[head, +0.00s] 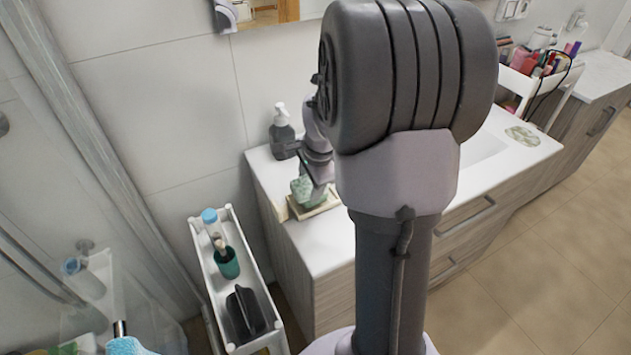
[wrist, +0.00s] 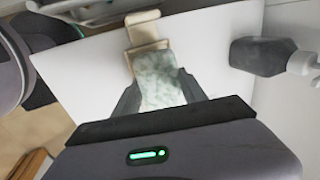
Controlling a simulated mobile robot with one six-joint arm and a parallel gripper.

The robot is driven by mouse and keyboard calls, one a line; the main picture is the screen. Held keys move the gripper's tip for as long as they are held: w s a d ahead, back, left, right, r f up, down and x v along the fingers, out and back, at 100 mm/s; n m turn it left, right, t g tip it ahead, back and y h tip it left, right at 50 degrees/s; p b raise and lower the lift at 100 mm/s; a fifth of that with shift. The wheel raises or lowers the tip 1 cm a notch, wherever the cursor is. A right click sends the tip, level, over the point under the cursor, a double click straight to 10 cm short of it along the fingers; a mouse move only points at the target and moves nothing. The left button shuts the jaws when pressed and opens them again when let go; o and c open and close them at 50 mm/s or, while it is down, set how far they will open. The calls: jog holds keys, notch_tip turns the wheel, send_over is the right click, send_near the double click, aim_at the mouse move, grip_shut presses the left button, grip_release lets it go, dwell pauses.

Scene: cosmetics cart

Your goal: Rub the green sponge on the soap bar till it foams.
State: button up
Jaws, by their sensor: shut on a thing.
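The green sponge (wrist: 158,78), mottled with white, is held between the two fingers of my gripper (wrist: 160,92) in the wrist view. In the head view the sponge (head: 302,188) is low over a cream, tray-like piece (head: 331,204) at the left end of the white counter. My gripper (head: 318,183) is partly hidden by my own arm. In the wrist view, cream pieces (wrist: 146,33) show just beyond the sponge. I cannot tell which part is the soap bar, or whether the sponge touches it. The white patches may be foam or the sponge's own pattern.
A grey pump bottle (head: 282,133) stands behind my gripper near the wall. A white cart (head: 203,262) with a teal cup (head: 227,263) and a black item (head: 245,312) stands at left. A mottled green-white piece (head: 522,136) lies right of the sink.

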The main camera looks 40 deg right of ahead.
jog(key=shift+s+d, duration=0.15)
jog(key=shift+d, duration=0.55)
jog(key=shift+s+d, duration=0.15)
jog(key=shift+d, duration=0.5)
jog(key=shift+w+a, duration=0.15)
jog(key=shift+a, duration=0.55)
jog(key=shift+w+a, duration=0.15)
jog(key=shift+a, duration=0.55)
jog(key=shift+s+d+r, duration=0.1)
jog(key=shift+s+d, duration=0.05)
jog(key=shift+d, duration=0.6)
jog(key=shift+s+d+r, duration=0.1)
jog(key=shift+s+d, duration=0.05)
jog(key=shift+d, duration=0.55)
notch_tip(320, 180, up, 7)
jog(key=p, duration=0.6)
jog(key=shift+f, duration=0.1)
jog(key=shift+a+f, duration=0.1)
